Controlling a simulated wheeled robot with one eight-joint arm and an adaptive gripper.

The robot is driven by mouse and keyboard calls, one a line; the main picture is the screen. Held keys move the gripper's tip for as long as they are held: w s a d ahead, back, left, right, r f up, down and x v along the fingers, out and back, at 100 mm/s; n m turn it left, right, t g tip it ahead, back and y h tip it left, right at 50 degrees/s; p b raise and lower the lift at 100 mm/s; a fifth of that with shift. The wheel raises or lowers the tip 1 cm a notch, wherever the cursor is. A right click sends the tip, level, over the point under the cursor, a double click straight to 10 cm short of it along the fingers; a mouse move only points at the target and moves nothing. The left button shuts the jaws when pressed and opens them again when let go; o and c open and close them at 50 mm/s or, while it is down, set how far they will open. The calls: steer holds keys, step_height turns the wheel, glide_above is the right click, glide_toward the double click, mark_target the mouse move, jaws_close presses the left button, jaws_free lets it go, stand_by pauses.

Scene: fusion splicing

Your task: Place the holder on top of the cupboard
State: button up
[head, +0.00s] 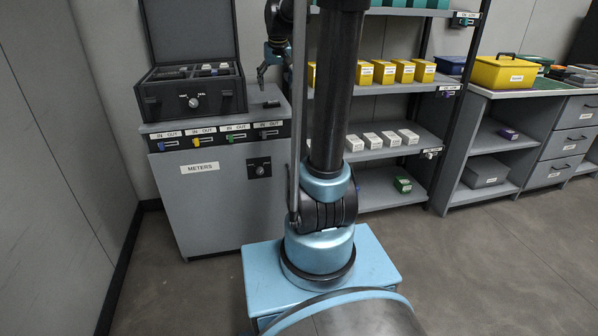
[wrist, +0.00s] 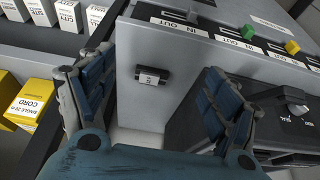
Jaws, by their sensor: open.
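The grey METERS cupboard (head: 225,205) stands at the left in the head view. A small black block with a white label, which looks like the holder (head: 271,104), lies on its top, right of the black case. In the wrist view the holder (wrist: 152,76) rests on the bare grey cupboard top (wrist: 140,108). My gripper (head: 268,72) is above the cupboard's right part. In the wrist view my gripper (wrist: 155,92) is open, with one finger on each side of the holder and apart from it. The gripper holds nothing.
An open black case (head: 192,98) takes up the cupboard top's left part. A strip of IN/OUT slots with coloured tabs (head: 200,141) runs along the front edge. A shelf rack (head: 385,150) with yellow and white boxes stands close on the right.

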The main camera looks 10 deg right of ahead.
steer(key=s+f, duration=0.6)
steer(key=s, duration=0.6)
steer(key=s+f+g, duration=0.1)
steer(key=s+f, duration=0.5)
steer(key=s, duration=0.6)
steer(key=s+f+g, duration=0.1)
steer(key=s+f, duration=0.5)
steer(key=s, duration=0.7)
steer(key=shift+f, duration=0.15)
steer(key=shift+d, duration=0.1)
